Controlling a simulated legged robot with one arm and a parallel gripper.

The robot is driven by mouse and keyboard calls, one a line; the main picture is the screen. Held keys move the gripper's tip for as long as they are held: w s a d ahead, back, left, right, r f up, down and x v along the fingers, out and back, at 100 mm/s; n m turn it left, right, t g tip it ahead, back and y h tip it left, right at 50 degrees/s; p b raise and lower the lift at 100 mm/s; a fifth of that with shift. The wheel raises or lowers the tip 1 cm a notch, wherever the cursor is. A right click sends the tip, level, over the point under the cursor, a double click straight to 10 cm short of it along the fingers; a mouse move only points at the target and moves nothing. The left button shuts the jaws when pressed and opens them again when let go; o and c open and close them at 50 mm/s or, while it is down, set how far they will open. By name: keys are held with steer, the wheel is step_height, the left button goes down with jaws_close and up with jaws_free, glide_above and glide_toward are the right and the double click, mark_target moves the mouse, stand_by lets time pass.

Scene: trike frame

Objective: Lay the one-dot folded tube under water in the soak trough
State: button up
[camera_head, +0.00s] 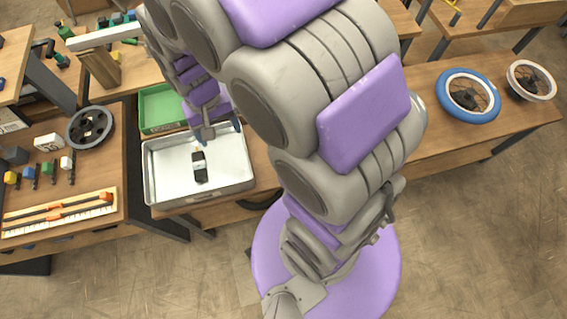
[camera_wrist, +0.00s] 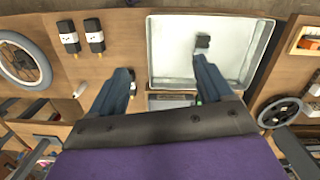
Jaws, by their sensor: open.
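The soak trough is a pale metal tray (camera_head: 236,180) on the wooden bench; the wrist view shows its floor (camera_wrist: 173,45) too. A black folded tube with a white band (camera_head: 199,167) lies inside it, apart from the walls. In the wrist view this dark tube (camera_wrist: 203,42) lies just beyond one fingertip. I cannot read its dots or make out the water surface. My gripper (camera_head: 205,134) is over the far part of the trough. In the wrist view my gripper (camera_wrist: 162,68) has its fingers wide apart with nothing between them.
Two similar black tubes with white bands (camera_wrist: 68,37) (camera_wrist: 95,36) lie on the bench outside the trough. A green tray (camera_head: 160,108) adjoins the trough's far side. A black wheel (camera_head: 90,127) is on the left table. Blue and white-rimmed wheels (camera_head: 468,96) (camera_head: 531,80) are at right.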

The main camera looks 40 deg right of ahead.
steer(key=s+d+r, duration=0.1)
steer(key=s+r, duration=0.2)
steer(key=s, duration=0.3)
steer(key=s+d+r+n, duration=0.1)
steer(key=s+d+r, duration=0.1)
steer(key=s, duration=0.5)
steer(key=s+d+r+n, duration=0.1)
steer(key=s+r, duration=0.3)
steer(key=s, duration=0.3)
steer(key=shift+d+g, duration=0.4)
step_height(320, 180, down, 2)
steer(key=shift+b, duration=1)
